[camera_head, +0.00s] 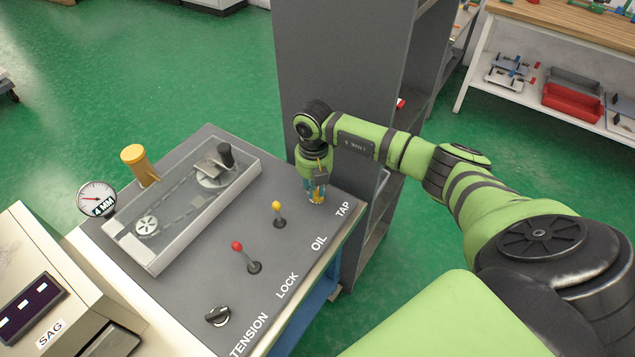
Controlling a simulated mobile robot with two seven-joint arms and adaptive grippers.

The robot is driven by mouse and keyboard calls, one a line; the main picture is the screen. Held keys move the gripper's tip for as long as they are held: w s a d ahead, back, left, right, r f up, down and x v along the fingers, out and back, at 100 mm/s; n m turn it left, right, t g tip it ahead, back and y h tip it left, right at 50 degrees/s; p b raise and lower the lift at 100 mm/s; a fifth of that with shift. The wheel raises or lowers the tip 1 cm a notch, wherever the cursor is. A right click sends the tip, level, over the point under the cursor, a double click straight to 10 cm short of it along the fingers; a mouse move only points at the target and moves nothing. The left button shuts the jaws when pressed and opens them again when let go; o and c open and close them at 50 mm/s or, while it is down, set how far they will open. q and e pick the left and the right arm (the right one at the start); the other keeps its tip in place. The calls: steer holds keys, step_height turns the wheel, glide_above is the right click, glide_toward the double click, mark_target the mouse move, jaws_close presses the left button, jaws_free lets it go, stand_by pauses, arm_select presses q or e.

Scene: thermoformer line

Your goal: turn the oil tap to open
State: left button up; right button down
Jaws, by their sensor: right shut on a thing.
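My right gripper (316,195) points down onto the far right corner of the grey control panel, beside the word TAP. It is shut on the oil tap there. The tap is almost wholly hidden by the fingers, so its handle angle cannot be told. The grey panel (190,290) carries the printed words TENSION, LOCK, OIL and TAP along its right edge. My left gripper is not in view.
A yellow-knobbed lever (279,215), a red-knobbed lever (247,258) and a black knob (217,315) stand on the panel. A clear-covered chain box (185,215), yellow handle (138,163) and dial gauge (97,199) lie left. A tall grey cabinet (340,60) stands close behind the gripper.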

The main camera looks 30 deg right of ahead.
steer(key=shift+s+a+f, duration=0.1)
steer(key=shift+f, duration=0.35)
steer(key=shift+r+m+p, duration=0.1)
steer(key=shift+m+p, duration=0.35)
steer(key=shift+m, duration=0.15)
steer(key=shift+w+m, duration=0.2)
steer(key=shift+m, duration=0.5)
steer(key=c, duration=1.2)
jaws_free()
steer(key=shift+w, duration=0.1)
steer(key=o, duration=0.3)
steer(key=shift+w+f, duration=0.2)
steer(key=shift+f, duration=0.1)
steer(key=shift+w+d+f, duration=0.1)
steer(key=shift+w+d, duration=0.15)
steer(key=shift+w, duration=0.1)
steer(key=shift+s+a+r+p, duration=0.1)
steer(key=shift+s+r+p, duration=0.1)
steer(key=shift+r+p, duration=0.15)
steer(key=r, duration=1.1)
steer(key=shift+w+r, duration=0.2)
